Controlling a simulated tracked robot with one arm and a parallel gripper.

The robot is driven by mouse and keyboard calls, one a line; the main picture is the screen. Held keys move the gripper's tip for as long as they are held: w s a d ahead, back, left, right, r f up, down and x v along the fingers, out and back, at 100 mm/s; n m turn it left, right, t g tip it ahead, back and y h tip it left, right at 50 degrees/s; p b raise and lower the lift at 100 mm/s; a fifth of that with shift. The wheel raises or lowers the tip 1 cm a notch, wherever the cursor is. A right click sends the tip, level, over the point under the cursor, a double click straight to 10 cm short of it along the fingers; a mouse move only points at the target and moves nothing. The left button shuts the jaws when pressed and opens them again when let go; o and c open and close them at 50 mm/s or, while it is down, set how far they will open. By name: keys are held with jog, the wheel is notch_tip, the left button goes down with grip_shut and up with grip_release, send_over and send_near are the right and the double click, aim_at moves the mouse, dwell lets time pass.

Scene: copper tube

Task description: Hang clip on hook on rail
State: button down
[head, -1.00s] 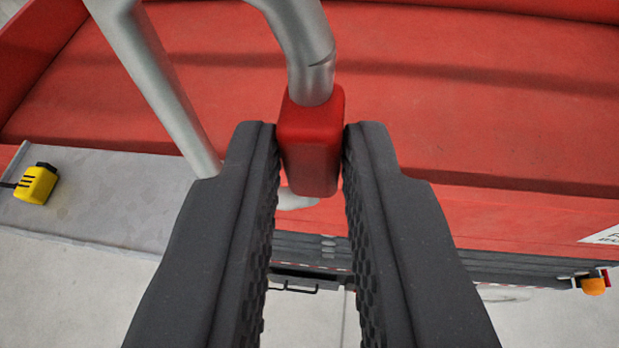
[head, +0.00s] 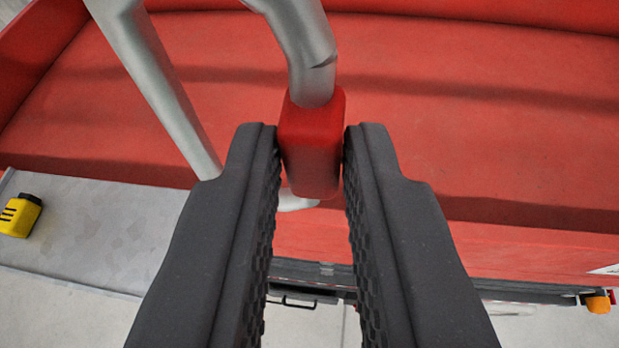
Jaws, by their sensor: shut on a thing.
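The clip is a thick silver metal tube (head: 165,95) with a red block (head: 310,145) at one end. One length of tube runs down the upper left and another bends down into the block. A pale rounded tip (head: 295,202) shows below the block, partly behind my gripper. My gripper (head: 311,160) is shut on the red block, with its two dark ridged fingers on either side. The top of the clip is cut off by the picture edge. I cannot make out a hook or a rail.
A large red body with a broad panel (head: 430,120) fills the view behind the clip. A grey ledge (head: 95,225) with a yellow object (head: 20,215) lies at left. A small orange object (head: 598,304) is at lower right. Pale floor (head: 60,315) shows below.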

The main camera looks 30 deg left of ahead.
jog(key=shift+w+a+p, duration=0.2)
jog(key=shift+w+p, duration=0.3)
jog(key=shift+w, duration=0.55)
jog(key=shift+w+a+p, duration=0.2)
jog(key=shift+w+p, duration=0.25)
jog(key=shift+w, duration=0.55)
jog(key=shift+w+a+f+b, duration=0.1)
jog(key=shift+w+f+b, duration=0.05)
jog(key=shift+f+b, duration=0.8)
jog(key=shift+f, duration=0.2)
jog(key=c, duration=1.3)
grip_release()
jog(key=b+v, duration=0.2)
jog(key=v, duration=1.1)
jog(key=shift+s+b, duration=0.3)
jog(key=shift+d+r, duration=0.1)
jog(key=shift+d, duration=0.15)
